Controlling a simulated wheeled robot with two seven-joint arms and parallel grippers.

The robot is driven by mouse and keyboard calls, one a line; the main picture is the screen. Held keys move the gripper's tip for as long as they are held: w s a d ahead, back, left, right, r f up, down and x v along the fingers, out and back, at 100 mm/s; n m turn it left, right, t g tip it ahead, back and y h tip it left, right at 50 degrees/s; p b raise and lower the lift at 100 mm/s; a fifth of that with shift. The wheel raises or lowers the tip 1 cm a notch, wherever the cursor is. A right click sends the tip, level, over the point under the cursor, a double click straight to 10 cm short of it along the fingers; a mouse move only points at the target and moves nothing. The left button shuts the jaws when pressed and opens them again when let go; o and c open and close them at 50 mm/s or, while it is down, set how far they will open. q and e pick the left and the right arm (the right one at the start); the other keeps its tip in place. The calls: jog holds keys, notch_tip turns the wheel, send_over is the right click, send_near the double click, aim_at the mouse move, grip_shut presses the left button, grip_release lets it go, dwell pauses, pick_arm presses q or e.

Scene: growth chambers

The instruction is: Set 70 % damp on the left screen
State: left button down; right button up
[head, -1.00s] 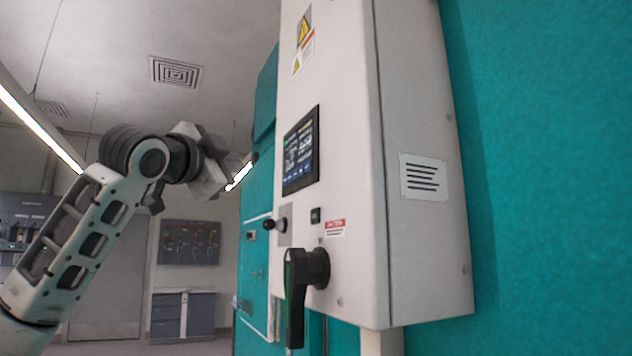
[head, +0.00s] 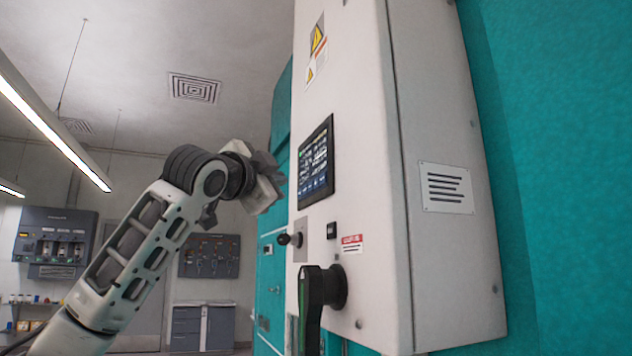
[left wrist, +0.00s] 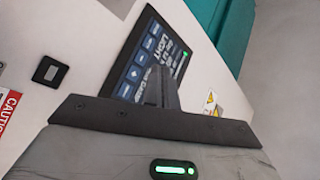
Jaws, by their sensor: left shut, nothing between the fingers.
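The screen (head: 315,162) is a dark touch panel with lit rows, set in the front of a white control cabinet (head: 365,130). In the left wrist view the screen (left wrist: 138,62) shows blue buttons and the word LIGHT, turned on its side; its lower part is hidden behind my gripper. My left gripper (head: 276,174) is just left of the screen in the head view. In the left wrist view its shut fingers (left wrist: 160,88) overlap the screen; I cannot tell whether they touch it. My right gripper is not in view.
Below the screen are a dark knob (head: 290,239), a small black switch (head: 331,230) and a large black-green handle (head: 318,300) that sticks out. A teal wall (head: 545,150) stands to the right. Grey cabinets (head: 203,325) stand far behind at the left.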

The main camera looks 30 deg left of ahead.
aim_at(314, 182)
pick_arm(q)
jog(key=w+d, duration=0.2)
jog(key=w, duration=0.1)
jog(key=shift+d, duration=0.3)
dwell(0.7)
dwell(1.2)
jog(key=shift+w+d, duration=0.3)
jog(key=shift+w, duration=0.05)
jog(key=shift+w+d, duration=0.2)
jog(key=shift+w, duration=0.05)
dwell(0.6)
jog(key=shift+s+a, duration=0.5)
jog(key=shift+s, duration=0.1)
dwell(0.4)
